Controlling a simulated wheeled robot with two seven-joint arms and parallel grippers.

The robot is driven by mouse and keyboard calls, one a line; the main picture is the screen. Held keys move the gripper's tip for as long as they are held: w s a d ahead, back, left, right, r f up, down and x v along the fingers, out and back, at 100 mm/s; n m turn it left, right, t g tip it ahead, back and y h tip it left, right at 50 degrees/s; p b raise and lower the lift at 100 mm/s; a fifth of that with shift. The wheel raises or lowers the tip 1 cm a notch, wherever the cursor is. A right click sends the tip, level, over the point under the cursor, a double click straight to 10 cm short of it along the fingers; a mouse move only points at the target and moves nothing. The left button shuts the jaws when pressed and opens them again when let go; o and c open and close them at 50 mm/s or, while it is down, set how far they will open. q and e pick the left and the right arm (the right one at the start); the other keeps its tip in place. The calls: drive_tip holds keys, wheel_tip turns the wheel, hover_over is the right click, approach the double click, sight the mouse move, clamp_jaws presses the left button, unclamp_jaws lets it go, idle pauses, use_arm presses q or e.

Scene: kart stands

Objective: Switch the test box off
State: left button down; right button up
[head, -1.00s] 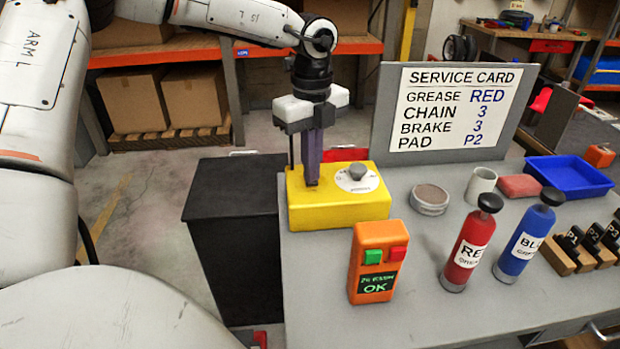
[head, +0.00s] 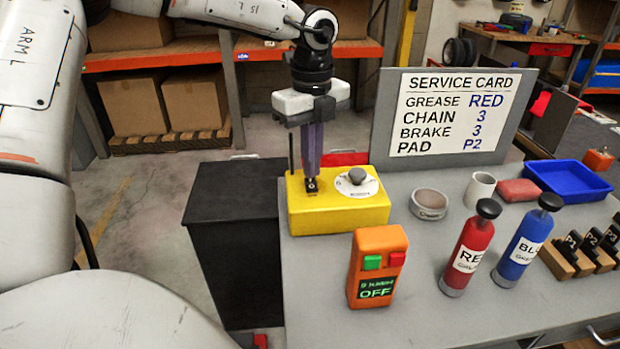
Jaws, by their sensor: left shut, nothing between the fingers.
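A yellow box (head: 335,213) stands at the left end of the grey bench. Its top has a round white dial (head: 370,187) with a grey knob (head: 357,175) and a small dark switch plate (head: 312,186). My left gripper (head: 312,174) points straight down, shut and empty, with its fingertips right at the switch plate. I cannot tell whether they touch it, and they partly hide it. In front stands an orange box (head: 368,245) with a green button (head: 372,262), a red button (head: 396,259) and a display (head: 376,289) reading OFF. My right gripper is not in view.
A service card board (head: 455,115) stands behind. To the right are a round tin (head: 430,205), a white cup (head: 480,188), red (head: 468,250) and blue (head: 524,245) bottles and a blue tray (head: 568,182). A black cabinet (head: 232,215) stands left of the bench.

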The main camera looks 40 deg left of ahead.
sight(312, 187)
use_arm(q)
wheel_tip(312, 187, up, 4)
drive_tip(key=shift+r+p, duration=0.1)
drive_tip(key=shift+p, duration=0.75)
